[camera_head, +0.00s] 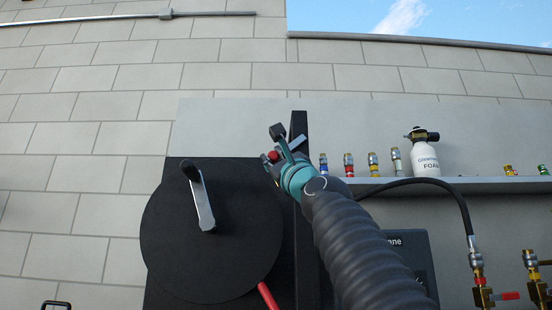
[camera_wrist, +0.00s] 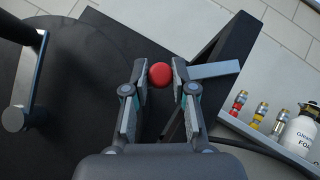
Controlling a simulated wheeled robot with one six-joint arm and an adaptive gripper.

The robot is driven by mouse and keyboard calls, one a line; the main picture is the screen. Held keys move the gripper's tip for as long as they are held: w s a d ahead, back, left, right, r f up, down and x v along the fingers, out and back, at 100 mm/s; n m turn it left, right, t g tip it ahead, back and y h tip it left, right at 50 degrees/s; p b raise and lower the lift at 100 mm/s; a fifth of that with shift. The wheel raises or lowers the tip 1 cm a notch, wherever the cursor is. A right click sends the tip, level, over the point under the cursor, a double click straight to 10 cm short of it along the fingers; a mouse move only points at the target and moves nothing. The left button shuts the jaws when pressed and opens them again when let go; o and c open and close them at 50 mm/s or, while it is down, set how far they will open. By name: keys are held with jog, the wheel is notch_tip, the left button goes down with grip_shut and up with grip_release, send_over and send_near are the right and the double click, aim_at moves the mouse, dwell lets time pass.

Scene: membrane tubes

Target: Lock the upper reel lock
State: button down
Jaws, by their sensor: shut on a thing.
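The upper reel lock shows as a round red knob (camera_wrist: 160,75) in the wrist view. It sits between the fingertips of my gripper (camera_wrist: 159,78), which is shut on it. In the head view the red knob (camera_head: 273,156) is a small spot beside my gripper (camera_head: 280,148), at the right edge of the reel's black backing. The black round reel (camera_head: 165,235) has a grey crank (camera_head: 203,205) with a dark handle. The knob's stem is hidden, so I cannot tell how far in it sits.
A black upright post (camera_head: 300,128) stands close to my gripper. A shelf (camera_head: 372,181) to the right holds several coloured fittings and a white foam bottle (camera_head: 424,158). A black hose (camera_head: 440,184) arches down to brass valves (camera_head: 483,296). Open wall lies above and left.

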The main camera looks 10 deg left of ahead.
jog(key=c, duration=0.9)
grip_release()
jog(key=shift+c, duration=0.2)
jog(key=shift+s+d+f, duration=0.15)
jog(key=shift+s+f, duration=0.15)
jog(key=shift+s+d+f, duration=0.1)
jog(key=shift+s+d, duration=0.15)
jog(key=shift+d, duration=0.05)
jog(key=s+d, duration=0.7)
jog(key=s, duration=0.2)
